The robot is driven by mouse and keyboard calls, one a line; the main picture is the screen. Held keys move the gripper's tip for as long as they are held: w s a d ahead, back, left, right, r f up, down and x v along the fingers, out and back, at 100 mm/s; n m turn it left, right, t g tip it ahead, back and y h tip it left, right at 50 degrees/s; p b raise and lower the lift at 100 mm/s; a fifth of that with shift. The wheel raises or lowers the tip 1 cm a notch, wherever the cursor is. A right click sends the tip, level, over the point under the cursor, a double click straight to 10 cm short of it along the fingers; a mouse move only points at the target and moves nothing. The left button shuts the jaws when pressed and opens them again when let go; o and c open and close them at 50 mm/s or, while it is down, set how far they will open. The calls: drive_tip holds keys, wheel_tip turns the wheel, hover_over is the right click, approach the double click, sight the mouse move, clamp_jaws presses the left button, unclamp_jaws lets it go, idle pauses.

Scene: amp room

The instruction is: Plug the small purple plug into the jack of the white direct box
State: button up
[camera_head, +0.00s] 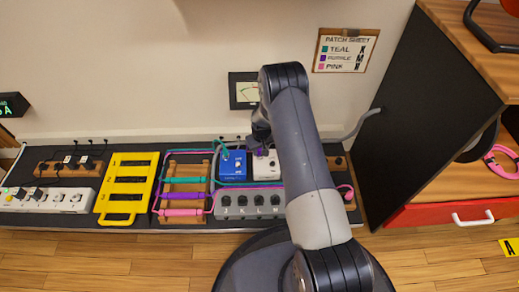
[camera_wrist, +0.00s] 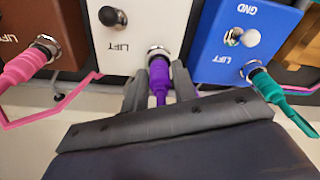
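The white direct box (camera_wrist: 125,35) stands in the middle of the wrist view, with its round metal jack (camera_wrist: 158,51) on the side facing my gripper. The small purple plug (camera_wrist: 159,78) is lined up with this jack and its front end meets the jack's ring. How deep it sits cannot be seen. My gripper (camera_wrist: 160,86) has one finger on each side of the purple plug, close against it, and appears shut on it. In the head view the white box (camera_head: 270,166) is partly behind my arm, and a bit of purple plug (camera_head: 259,151) shows.
The blue box (camera_wrist: 245,40) holds a teal plug (camera_wrist: 262,82) on the right. The brown box (camera_wrist: 38,35) holds a pink plug (camera_wrist: 25,66) on the left. A grey pedal strip (camera_head: 235,206), yellow frame (camera_head: 127,188) and wooden cable rack (camera_head: 186,170) crowd the bench.

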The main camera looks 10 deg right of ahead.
drive_tip(key=o, duration=0.3)
drive_tip(key=shift+o, duration=0.2)
wheel_tip(320, 180, up, 11)
drive_tip(key=s+p, duration=0.1)
drive_tip(key=p, duration=0.2)
drive_tip(key=shift+s+d+p, duration=0.15)
drive_tip(key=shift+p, duration=0.25)
drive_tip(key=shift+f, duration=0.15)
drive_tip(key=f+b, duration=0.1)
drive_tip(key=f, duration=0.2)
drive_tip(key=f+b, duration=0.1)
drive_tip(key=f, duration=0.3)
drive_tip(key=w+f+b, duration=0.1)
drive_tip(key=f+b, duration=0.1)
drive_tip(key=f, duration=0.2)
drive_tip(key=shift+w, duration=0.1)
drive_tip(key=shift+r+p, duration=0.5)
drive_tip(key=shift+p, duration=0.05)
drive_tip(key=shift+r+p, duration=0.5)
drive_tip(key=shift+r, duration=0.2)
